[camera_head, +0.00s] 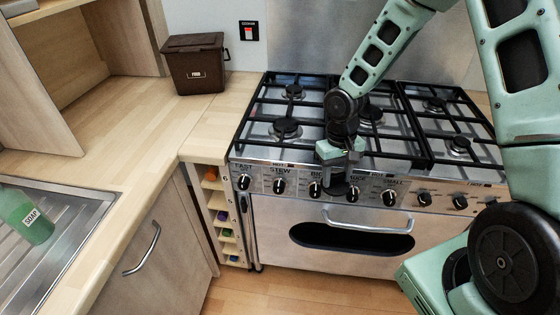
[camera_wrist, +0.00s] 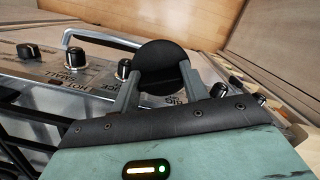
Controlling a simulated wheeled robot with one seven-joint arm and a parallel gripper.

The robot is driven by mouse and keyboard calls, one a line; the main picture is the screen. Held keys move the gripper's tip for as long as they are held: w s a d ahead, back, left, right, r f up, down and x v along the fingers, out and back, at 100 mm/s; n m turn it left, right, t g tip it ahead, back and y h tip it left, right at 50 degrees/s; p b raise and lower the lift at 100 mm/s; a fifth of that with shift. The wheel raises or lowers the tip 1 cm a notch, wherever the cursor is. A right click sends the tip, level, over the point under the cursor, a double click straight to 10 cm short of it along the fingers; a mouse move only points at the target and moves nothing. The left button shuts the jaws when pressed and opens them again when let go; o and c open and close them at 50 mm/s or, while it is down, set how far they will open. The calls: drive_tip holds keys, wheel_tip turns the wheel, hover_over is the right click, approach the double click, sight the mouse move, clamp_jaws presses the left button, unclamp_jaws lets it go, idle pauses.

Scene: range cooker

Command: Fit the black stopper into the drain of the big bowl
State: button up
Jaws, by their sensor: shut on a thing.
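The black stopper (camera_wrist: 163,62) shows as a round, dark disc between the two grey fingers of my gripper (camera_wrist: 161,76) in the wrist view. My gripper is shut on it. In the head view my gripper (camera_head: 338,176) points down in front of the cooker's knob panel, and the dark stopper (camera_head: 338,188) is at its lower end, partly hard to tell from the fingers. The big bowl and its drain are in neither view. Only the ribbed metal drainer (camera_head: 70,215) of a sink unit shows at the left edge of the head view.
The cooker's hob (camera_head: 285,110) with black grates lies behind my gripper; knobs and an oven handle (camera_head: 368,226) are close by. A green soap bottle (camera_head: 25,216) lies on the drainer. A brown food bin (camera_head: 196,65) stands at the back. The wooden counter (camera_head: 120,120) between is clear.

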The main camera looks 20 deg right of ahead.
sight(336, 176)
drive_tip(key=shift+w+a+r+p, duration=0.1)
drive_tip(key=shift+a+r+p, duration=0.2)
drive_tip(key=shift+r+p, duration=0.45)
drive_tip(key=r+p, duration=0.1)
drive_tip(key=p, duration=0.2)
drive_tip(key=r+p, duration=0.1)
drive_tip(key=p, duration=0.3)
drive_tip(key=shift+s+r, duration=0.25)
drive_tip(key=shift+r, duration=0.05)
